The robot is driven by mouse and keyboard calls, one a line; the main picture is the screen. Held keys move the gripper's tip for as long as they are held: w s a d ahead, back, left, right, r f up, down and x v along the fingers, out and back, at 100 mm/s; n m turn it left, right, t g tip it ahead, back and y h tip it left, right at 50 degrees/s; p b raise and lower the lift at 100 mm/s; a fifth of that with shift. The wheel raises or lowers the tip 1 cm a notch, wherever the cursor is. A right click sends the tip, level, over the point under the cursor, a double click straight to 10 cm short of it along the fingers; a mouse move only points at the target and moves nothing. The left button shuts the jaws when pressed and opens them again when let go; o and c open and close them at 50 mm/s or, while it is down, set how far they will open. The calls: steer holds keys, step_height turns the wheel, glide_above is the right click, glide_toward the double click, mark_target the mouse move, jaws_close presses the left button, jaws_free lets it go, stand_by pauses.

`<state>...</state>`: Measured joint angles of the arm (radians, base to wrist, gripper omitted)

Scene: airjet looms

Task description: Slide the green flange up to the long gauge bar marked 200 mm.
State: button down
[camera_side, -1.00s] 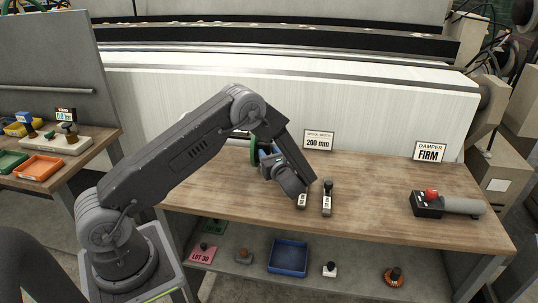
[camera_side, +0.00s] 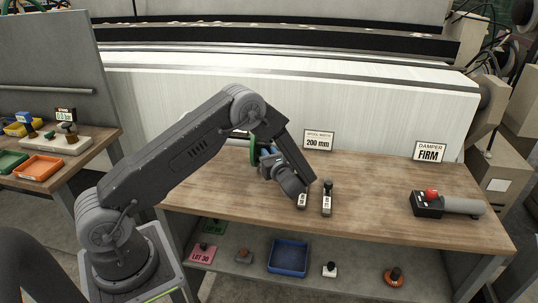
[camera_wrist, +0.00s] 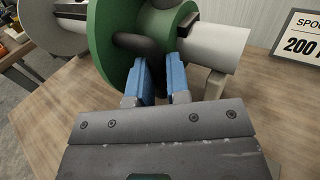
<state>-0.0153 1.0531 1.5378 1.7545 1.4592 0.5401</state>
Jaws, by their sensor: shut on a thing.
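The green flange (camera_wrist: 110,58) stands upright on a pale cylinder (camera_wrist: 222,48) in the wrist view. In the side view it shows as a thin green edge (camera_side: 253,150), mostly hidden behind my arm. My gripper (camera_wrist: 163,68), with blue fingers, is shut on the flange's dark handle, beside the green disc; the fingers hide part of the handle. The gripper also shows in the side view (camera_side: 266,160). Two gauge bars with dark knobs lie on the bench: a left one (camera_side: 302,201) and a right one (camera_side: 327,203). Their markings are too small to read.
A sign reading 200 mm (camera_side: 319,140) stands behind the bars, and a damper sign (camera_side: 429,151) stands farther right. A black box with a red knob (camera_side: 428,204) sits at the bench's right. The bench between bars and box is clear. A grey disc (camera_wrist: 50,30) stands left of the flange.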

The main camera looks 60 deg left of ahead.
mark_target(254, 154)
steer(key=s+a, duration=0.4)
steer(key=c, duration=1.1)
jaws_free()
steer(key=shift+d, duration=0.15)
steer(key=shift+d, duration=0.4)
steer(key=s+d, duration=0.1)
steer(key=d, duration=0.7)
steer(key=s+d, duration=0.1)
steer(key=d, duration=0.3)
steer(key=shift+s+d, duration=0.25)
steer(key=shift+s, duration=0.05)
